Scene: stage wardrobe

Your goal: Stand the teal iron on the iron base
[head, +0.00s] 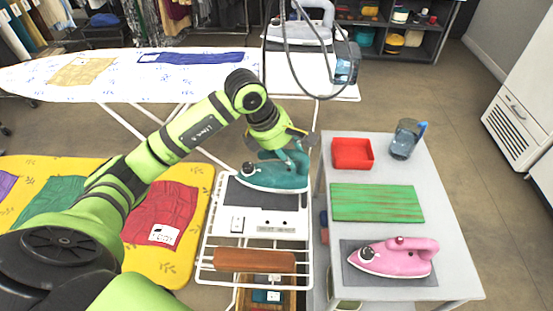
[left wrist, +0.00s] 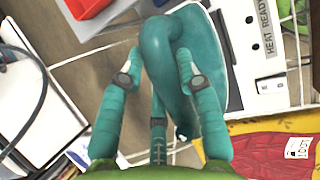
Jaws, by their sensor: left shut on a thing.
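The teal iron (head: 270,176) is at the centre of the head view, lying roughly level with its tip to the left. It overlaps the dark plate of the white iron base (head: 262,222); I cannot tell whether it touches it. My left gripper (head: 285,158) comes from above and is shut on the iron's handle. In the left wrist view, the gripper's teal fingers (left wrist: 158,75) stand on both sides of the handle, with the iron's body (left wrist: 204,75) beside the white base (left wrist: 262,60). The iron hides part of the plate. My right gripper is not in view.
An ironing board (head: 110,92) stands behind. A yellow mat (head: 196,224) with folded garments lies to the left.

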